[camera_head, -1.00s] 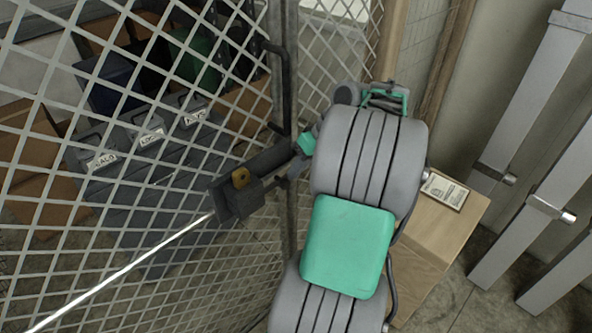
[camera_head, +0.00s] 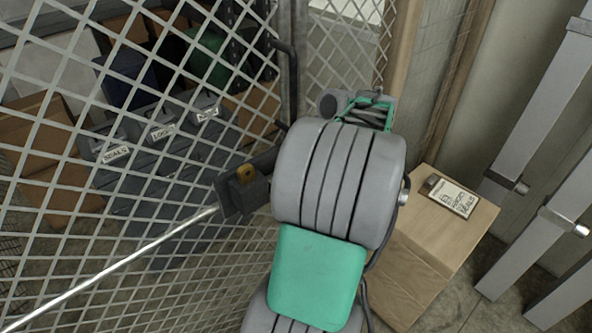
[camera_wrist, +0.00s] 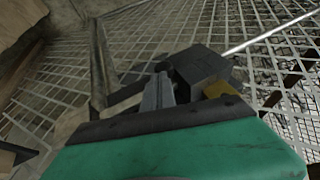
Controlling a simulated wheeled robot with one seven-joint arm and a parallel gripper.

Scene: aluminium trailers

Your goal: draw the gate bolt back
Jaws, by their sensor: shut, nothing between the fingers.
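The gate is a wire mesh panel (camera_head: 150,225). On it sits a dark bolt housing (camera_head: 232,197) with a small brass piece (camera_head: 246,173). A long bright rod (camera_head: 110,268) runs from the housing to the lower left. In the wrist view the dark housing (camera_wrist: 200,68), the brass piece (camera_wrist: 221,90) and the rod (camera_wrist: 270,36) also show. My gripper (camera_wrist: 158,92) is shut and empty, with its grey fingers close beside the housing. I cannot tell if they touch it. In the head view my arm hides my gripper and the right end of the housing.
Behind the mesh stand labelled grey cases (camera_head: 160,135) and brown cartons (camera_head: 40,140). Grey metal beams (camera_head: 530,150) lean at the right. A dark bent handle (camera_head: 290,75) is on the gate post.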

